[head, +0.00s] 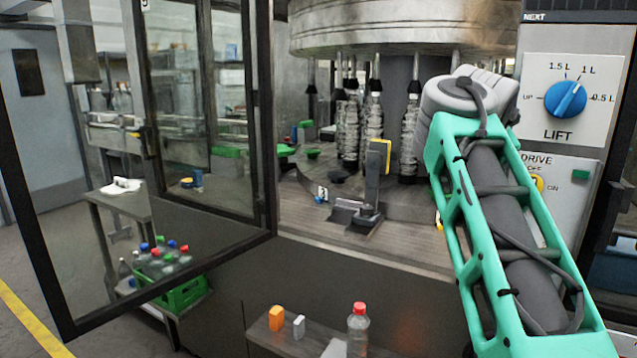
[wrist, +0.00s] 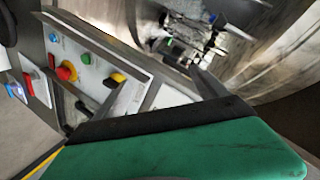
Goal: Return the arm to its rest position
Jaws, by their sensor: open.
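My arm, a teal frame around a grey link, reaches up from the lower right in the head view. Its grey joint stands in front of the machine, left of the control panel (head: 567,95). My gripper is hidden behind the arm there. In the wrist view my gripper (wrist: 160,82) shows as two dark grey fingers, spread apart with nothing between them, beyond a green and black part. A panel with a red button (wrist: 66,72) and yellow parts lies to their left, blurred.
An open framed glass door (head: 165,290) stands at left. A blue LIFT knob (head: 565,99) is close right of my arm. A green crate (head: 183,297) shows through the glass.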

